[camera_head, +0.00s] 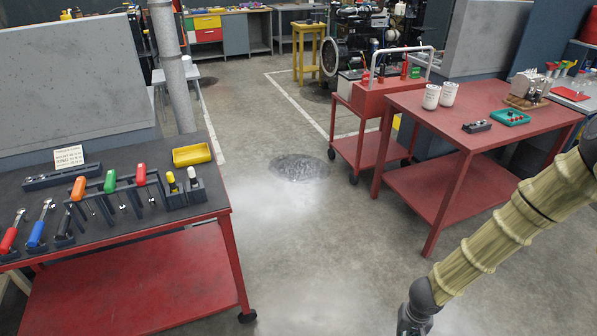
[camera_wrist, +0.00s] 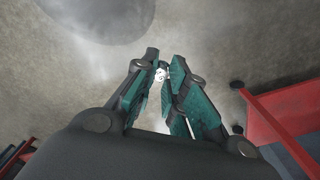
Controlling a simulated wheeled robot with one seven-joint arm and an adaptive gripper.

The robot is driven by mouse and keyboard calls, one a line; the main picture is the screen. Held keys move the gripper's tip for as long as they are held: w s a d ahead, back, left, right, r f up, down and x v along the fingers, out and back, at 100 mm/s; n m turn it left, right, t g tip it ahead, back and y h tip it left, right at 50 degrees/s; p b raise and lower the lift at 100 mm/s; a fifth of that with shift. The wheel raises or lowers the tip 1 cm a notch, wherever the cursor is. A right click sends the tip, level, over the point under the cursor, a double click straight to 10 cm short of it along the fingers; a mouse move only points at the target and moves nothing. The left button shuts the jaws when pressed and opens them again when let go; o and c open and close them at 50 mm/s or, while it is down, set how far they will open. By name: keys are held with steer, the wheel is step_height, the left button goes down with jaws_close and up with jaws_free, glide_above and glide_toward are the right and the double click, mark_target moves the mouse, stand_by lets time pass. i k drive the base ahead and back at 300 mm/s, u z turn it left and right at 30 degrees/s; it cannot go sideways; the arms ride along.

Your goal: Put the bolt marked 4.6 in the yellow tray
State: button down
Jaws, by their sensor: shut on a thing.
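The yellow tray (camera_head: 192,154) sits at the back right corner of the dark-topped left bench and looks empty. My gripper (camera_wrist: 162,72) is shut on a small bright metal bolt (camera_wrist: 161,74), held between the fingertips; no marking on it can be read. The gripper is over open floor, well to the right of the yellow tray. In the head view only my arm shows clearly, at the lower right, and the bolt is not visible there.
The left bench (camera_head: 110,245) carries screwdrivers in a rack (camera_head: 115,185), wrenches and a small sign (camera_head: 69,157). On the right red table (camera_head: 425,105) stand a green tray (camera_head: 510,117) with small parts, a dark block (camera_head: 477,126) and white cups (camera_head: 432,97). Floor between is clear.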

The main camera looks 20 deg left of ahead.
mark_target(192, 155)
steer(key=i, duration=0.7)
steer(key=u, duration=1.6)
